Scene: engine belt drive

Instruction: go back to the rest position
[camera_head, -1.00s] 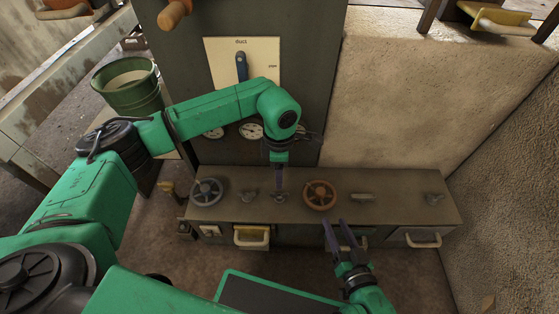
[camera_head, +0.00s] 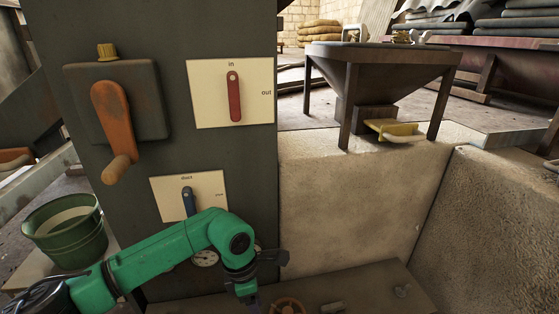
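My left arm comes in from the lower left along the front of the dark cabinet (camera_head: 235,165). My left gripper (camera_head: 249,301) hangs down at the bottom edge, just left of the rusty handwheel (camera_head: 287,306). Its fingertips are cut off or too dark to read, so I cannot tell whether it is open or shut. I see nothing held in it. My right gripper is not in view.
A low bench (camera_head: 365,284) runs below. A green bucket (camera_head: 65,236) stands left, a hopper (camera_head: 380,68) behind the wall.

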